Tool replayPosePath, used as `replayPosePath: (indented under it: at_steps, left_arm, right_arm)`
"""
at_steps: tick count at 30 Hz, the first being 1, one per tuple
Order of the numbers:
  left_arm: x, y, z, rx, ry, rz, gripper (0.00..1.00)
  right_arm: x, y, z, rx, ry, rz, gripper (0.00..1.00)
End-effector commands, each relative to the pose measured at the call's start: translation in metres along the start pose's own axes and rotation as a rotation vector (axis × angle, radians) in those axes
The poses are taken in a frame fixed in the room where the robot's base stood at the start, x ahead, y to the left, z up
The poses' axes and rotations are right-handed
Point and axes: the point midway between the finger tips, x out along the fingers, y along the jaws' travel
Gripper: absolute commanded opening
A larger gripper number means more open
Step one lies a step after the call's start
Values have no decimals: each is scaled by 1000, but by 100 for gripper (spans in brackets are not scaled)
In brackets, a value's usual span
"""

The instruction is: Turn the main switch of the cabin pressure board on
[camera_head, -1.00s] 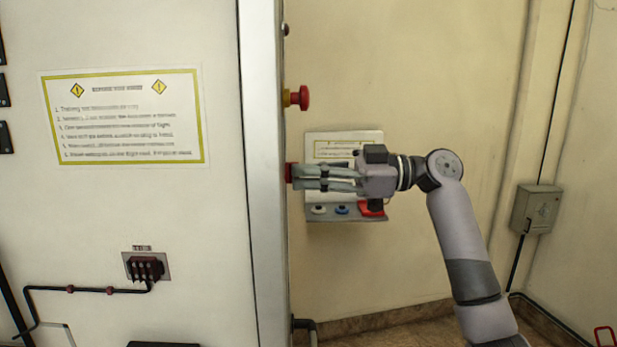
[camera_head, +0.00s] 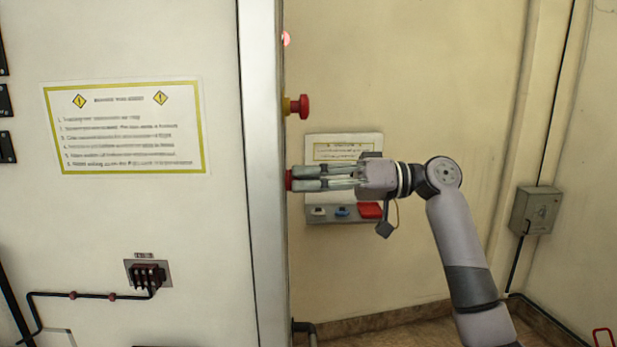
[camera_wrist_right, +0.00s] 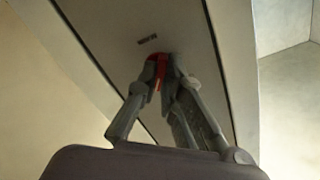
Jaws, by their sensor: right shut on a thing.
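A red switch (camera_head: 289,180) sits on the narrow right-hand face of the tall white cabinet (camera_head: 262,260), below a red mushroom button with a yellow base (camera_head: 301,106). My right gripper (camera_head: 294,179) reaches it from the right, its fingers closed on it. In the right wrist view the fingertips (camera_wrist_right: 162,72) grip the red switch (camera_wrist_right: 160,60), under a small dark label (camera_wrist_right: 147,38). The fingers hide much of the switch. A small lamp (camera_head: 286,39) near the top of that face glows pinkish red. My left gripper is out of view.
Behind my right gripper, a wall panel (camera_head: 345,147) carries a notice and a shelf with white, blue and red parts. A grey box (camera_head: 537,209) is on the wall at right. A pipe (camera_head: 306,326) juts out low beside the cabinet.

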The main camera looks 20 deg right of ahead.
Motion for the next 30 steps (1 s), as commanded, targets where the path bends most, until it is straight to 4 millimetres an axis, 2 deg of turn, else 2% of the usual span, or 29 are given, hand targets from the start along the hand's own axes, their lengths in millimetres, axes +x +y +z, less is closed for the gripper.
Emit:
replayPosePath:
  at_steps: [10, 26, 27, 30]
  left_arm:
    - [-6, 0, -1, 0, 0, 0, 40]
    - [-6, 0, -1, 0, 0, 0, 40]
    - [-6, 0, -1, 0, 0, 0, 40]
    - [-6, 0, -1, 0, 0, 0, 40]
  right_arm:
    - [-1, -1, -2, 127, 4, 0, 0]
    - [-1, -1, -2, 146, 6, -1, 0]
    - [-1, -1, -2, 146, 6, -1, 11]
    - [-1, -1, -2, 146, 5, -1, 17]
